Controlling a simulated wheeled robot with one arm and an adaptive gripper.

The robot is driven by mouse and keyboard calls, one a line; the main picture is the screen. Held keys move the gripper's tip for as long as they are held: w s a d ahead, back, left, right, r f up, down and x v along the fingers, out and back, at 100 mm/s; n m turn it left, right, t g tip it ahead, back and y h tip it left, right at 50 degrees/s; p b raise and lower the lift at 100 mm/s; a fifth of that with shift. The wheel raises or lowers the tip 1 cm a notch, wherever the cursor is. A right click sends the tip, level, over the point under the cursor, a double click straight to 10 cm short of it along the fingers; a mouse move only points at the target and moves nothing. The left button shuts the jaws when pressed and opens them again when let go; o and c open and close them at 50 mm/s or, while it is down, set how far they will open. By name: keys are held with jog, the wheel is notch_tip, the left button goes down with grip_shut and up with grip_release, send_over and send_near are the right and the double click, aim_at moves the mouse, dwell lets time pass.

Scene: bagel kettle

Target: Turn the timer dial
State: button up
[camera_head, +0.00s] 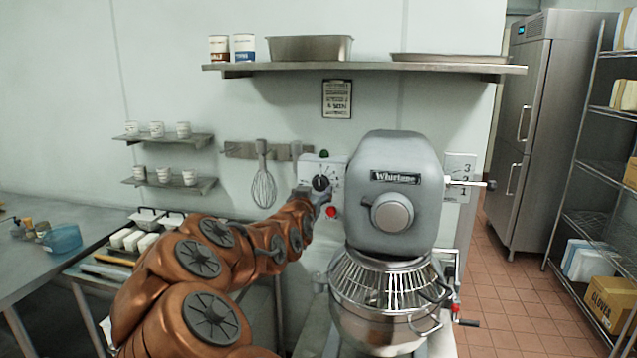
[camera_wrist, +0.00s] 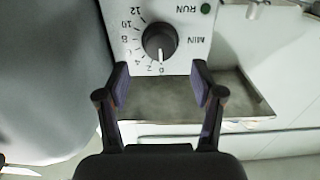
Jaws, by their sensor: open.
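The timer dial (camera_wrist: 159,42) is a round black knob on a light panel with a printed number scale, marked MIN. A white pointer line on the knob points toward the low-number end of the scale. In the head view the dial (camera_head: 320,183) sits on the panel to the left of the mixer head. My gripper (camera_wrist: 160,84) is open and empty, its two fingertips spread below the dial in the wrist view, apart from it. In the head view my gripper (camera_head: 318,197) is at the panel and partly covers its lower part.
The large grey mixer (camera_head: 393,195) with a wire guard and bowl stands right of the panel. A green RUN light (camera_wrist: 206,8) is beside the dial; a red button (camera_head: 331,212) is lower on the panel. A whisk (camera_head: 263,188) hangs on the wall to the left.

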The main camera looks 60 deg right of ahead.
aim_at(320, 184)
jog(key=shift+p+x, duration=1.1)
jog(key=shift+x, duration=1.65)
jog(key=shift+c, duration=0.3)
jog(key=shift+a, duration=0.1)
jog(key=c, duration=1.1)
jog(key=shift+o, duration=0.2)
jog(key=shift+f+m+b, duration=0.1)
jog(key=shift+m+b, duration=0.2)
jog(key=shift+b, duration=0.7)
jog(key=m+b, duration=0.3)
jog(key=shift+f, duration=0.1)
jog(key=m+b, duration=0.2)
jog(key=m, duration=0.3)
jog(key=shift+s+b, duration=0.15)
jog(key=shift+b, duration=0.25)
jog(key=shift+m, duration=0.5)
